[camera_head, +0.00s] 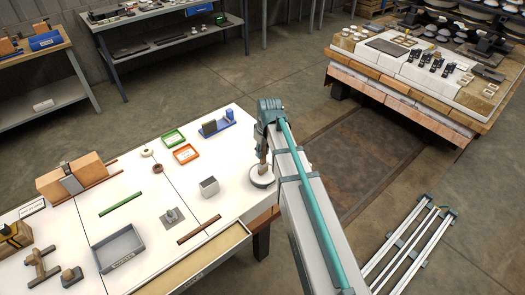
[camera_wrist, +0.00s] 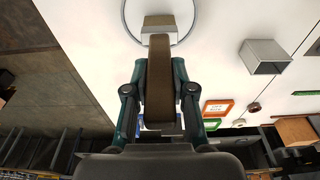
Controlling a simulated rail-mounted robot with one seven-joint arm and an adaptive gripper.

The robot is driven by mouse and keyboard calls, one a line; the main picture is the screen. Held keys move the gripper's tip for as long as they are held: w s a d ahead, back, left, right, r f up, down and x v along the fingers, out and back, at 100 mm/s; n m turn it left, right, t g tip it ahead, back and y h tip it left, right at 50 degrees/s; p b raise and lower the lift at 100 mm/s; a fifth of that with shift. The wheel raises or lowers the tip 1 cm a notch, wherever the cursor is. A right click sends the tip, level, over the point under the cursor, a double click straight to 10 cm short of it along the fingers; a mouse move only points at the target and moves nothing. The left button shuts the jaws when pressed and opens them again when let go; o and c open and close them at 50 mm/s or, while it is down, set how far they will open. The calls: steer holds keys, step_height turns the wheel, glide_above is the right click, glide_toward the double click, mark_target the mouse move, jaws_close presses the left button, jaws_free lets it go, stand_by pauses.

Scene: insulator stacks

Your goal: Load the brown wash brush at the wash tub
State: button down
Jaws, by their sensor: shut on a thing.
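The brown wash brush (camera_wrist: 160,85) is between the fingers of my gripper (camera_wrist: 158,112) in the wrist view. My gripper is shut on it. In the head view the brush (camera_head: 262,150) hangs below my gripper, its lower end over the round white wash tub (camera_head: 262,182) at the table's right edge. In the wrist view the tub's thin grey rim (camera_wrist: 127,27) rings the brush's tan far end. I cannot tell whether the brush touches the tub's bottom.
A grey open box (camera_head: 209,187) stands left of the tub. A grey bin (camera_head: 118,248) sits front left.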

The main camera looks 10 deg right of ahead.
steer(key=shift+f, duration=0.4)
stand_by(1.1)
steer(key=shift+r, duration=0.15)
steer(key=shift+r+p, duration=2.1)
steer(key=shift+r, duration=1.3)
